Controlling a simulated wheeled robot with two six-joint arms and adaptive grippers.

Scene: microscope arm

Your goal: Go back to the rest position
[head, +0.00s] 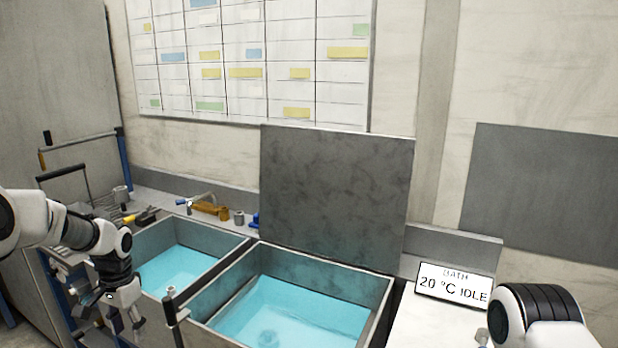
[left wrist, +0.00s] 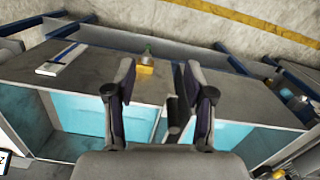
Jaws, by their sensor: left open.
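My left gripper (head: 122,318) hangs pointing down at the lower left of the head view, in front of the left basin. In the left wrist view my left gripper (left wrist: 160,98) has its two fingers well apart. I see nothing held between them. My right arm (head: 537,312) shows at the lower right of the head view, beside the bath display. Its gripper is not visible there.
Two water-filled basins, the left one (head: 138,240) and the right one (head: 378,285), lie ahead. The display (head: 455,284) reads "BATH 20 °C IDLE". Brown and blue fittings line the back ledge. A rack with handles stands at the left.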

